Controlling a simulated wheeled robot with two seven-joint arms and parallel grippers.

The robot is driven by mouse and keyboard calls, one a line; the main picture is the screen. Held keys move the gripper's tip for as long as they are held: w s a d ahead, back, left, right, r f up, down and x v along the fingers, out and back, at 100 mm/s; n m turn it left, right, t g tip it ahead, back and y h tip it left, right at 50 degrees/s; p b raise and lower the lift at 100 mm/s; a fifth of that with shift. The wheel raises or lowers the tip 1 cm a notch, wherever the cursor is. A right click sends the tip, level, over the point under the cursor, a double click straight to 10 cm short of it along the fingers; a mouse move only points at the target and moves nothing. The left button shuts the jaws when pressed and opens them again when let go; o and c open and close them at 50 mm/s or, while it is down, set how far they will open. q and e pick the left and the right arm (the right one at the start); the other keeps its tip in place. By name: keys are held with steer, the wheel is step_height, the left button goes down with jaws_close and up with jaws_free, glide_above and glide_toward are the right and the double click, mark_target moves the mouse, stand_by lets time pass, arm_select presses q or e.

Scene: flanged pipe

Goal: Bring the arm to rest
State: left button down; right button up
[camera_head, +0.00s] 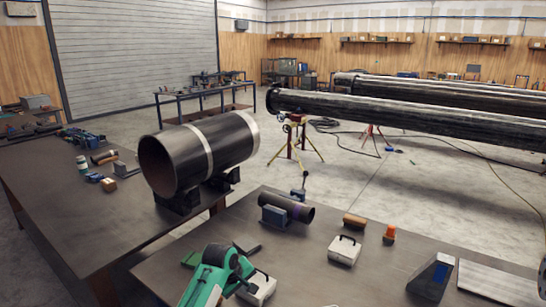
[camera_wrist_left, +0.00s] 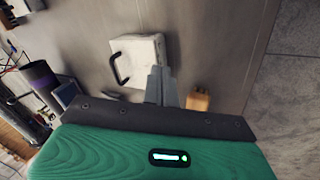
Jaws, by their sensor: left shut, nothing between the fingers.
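My left arm comes in at the bottom of the head view, green with dark joints. Its gripper (camera_head: 244,272) is low over the front table (camera_head: 310,268), partly hidden by the wrist. In the left wrist view its grey fingers (camera_wrist_left: 161,86) are together with nothing between them. Behind them in that view are a white case (camera_wrist_left: 138,58) with a black handle and an orange-brown block (camera_wrist_left: 198,102). My right gripper is not in view.
The front table carries a short dark pipe (camera_head: 287,208), a white case (camera_head: 344,250), a brown block (camera_head: 354,221) and an orange item (camera_head: 389,234). Long pipes (camera_head: 410,112) stand behind at right.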

arm_select(q)
steer(key=s+a+f, duration=0.1)
steer(key=s+f, duration=0.1)
steer(key=s, duration=0.1)
steer(key=s+f+m, duration=0.1)
steer(key=s+f, duration=0.1)
steer(key=s, duration=0.1)
steer(key=s+a+f+m, duration=0.1)
steer(key=s+f, duration=0.1)
steer(key=s, duration=0.1)
steer(key=shift+s+a, duration=0.3)
steer(key=shift+s, duration=0.1)
steer(key=s+a+r+m+y, duration=0.1)
steer(key=s+a+m, duration=0.25)
steer(key=s, duration=0.85)
steer(key=s+a+m+y, duration=0.15)
steer(key=s+a, duration=0.25)
steer(key=s, duration=0.7)
steer(key=s+a+r+m, duration=0.1)
steer(key=s+a+m, duration=0.25)
steer(key=s, duration=0.85)
step_height(320, 180, down, 31)
steer(key=g, duration=0.2)
steer(key=s+a+f, duration=0.1)
steer(key=s+f, duration=0.8)
steer(key=f, duration=0.1)
steer(key=s+a+f, duration=0.2)
steer(key=s+f, duration=0.8)
steer(key=shift+s+a+g, duration=0.3)
steer(key=shift+g, duration=0.1)
